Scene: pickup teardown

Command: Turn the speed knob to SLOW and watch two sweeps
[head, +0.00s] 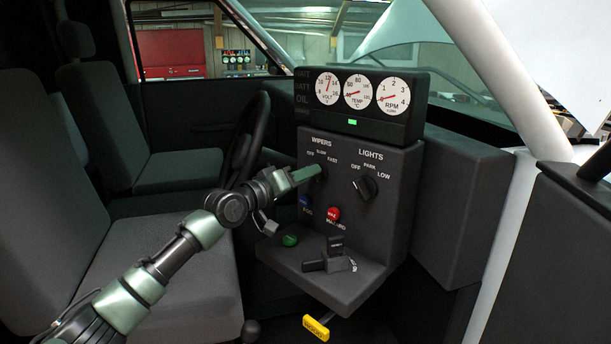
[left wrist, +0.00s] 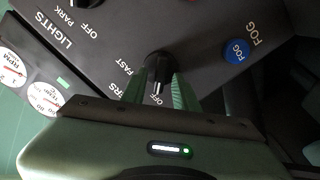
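The speed knob is the black WIPERS knob (left wrist: 158,70) on the dark panel. In the left wrist view its white pointer line faces the OFF label; FAST shows beside it, and the SLOW label is hidden. In the head view the SLOW label (head: 321,151) shows above the knob, which my fingers mostly cover. My left gripper (head: 308,173) reaches in from the left. Its green fingers stand on both sides of the knob and appear to touch it. The wiper is not clearly in view. My right gripper is not in view.
The LIGHTS knob (head: 365,187) is right of the wiper knob. The blue FOG button (head: 305,202) and red hazard button (head: 333,213) are below. A green button (head: 289,240) and black lever (head: 325,263) are on the lower shelf. Gauges (head: 358,92) stand above; the steering wheel (head: 247,140) is left.

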